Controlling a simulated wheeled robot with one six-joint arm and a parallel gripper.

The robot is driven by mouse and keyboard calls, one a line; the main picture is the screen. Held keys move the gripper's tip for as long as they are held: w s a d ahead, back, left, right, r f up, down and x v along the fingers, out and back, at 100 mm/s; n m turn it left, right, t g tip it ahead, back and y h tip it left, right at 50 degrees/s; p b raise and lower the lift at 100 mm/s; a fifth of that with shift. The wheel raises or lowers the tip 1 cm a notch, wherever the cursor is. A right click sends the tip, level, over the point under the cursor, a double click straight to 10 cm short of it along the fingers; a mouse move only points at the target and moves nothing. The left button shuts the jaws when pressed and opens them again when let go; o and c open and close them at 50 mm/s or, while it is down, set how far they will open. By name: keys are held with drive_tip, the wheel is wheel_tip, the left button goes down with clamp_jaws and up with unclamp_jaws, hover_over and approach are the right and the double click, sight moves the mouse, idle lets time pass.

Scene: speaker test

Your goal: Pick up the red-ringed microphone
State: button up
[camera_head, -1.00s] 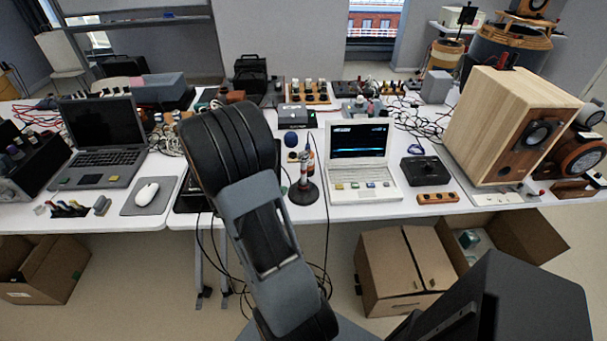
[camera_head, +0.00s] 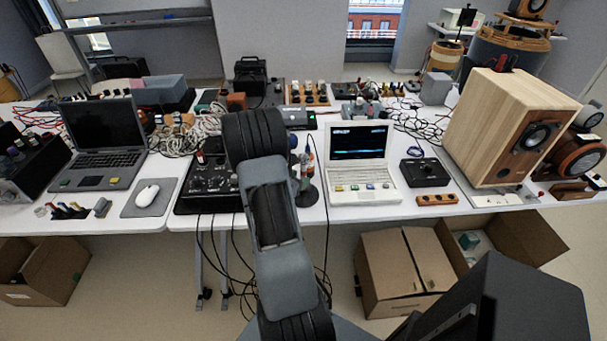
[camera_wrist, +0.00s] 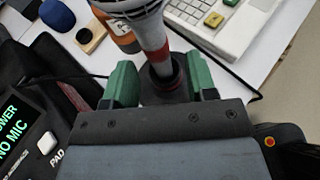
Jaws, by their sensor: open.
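The red-ringed microphone (camera_wrist: 153,32) has a pale grey and white body with a red band near its lower end. It stands on a round dark base (camera_wrist: 165,86). In the wrist view it shows between the two green fingers of my gripper (camera_wrist: 160,80), which are open, with gaps beside its stem. How far along the fingers it sits is hard to tell. In the head view the microphone (camera_head: 311,163) is partly hidden by my arm, just left of the white laptop (camera_head: 362,186).
A black device (camera_head: 208,187) with a lit "NO MIC" screen (camera_wrist: 16,124) is at left. A wooden speaker (camera_head: 503,125) stands at right.

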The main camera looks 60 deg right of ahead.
drive_tip(key=shift+x, duration=1.45)
drive_tip(key=shift+c, duration=0.5)
clamp_jaws()
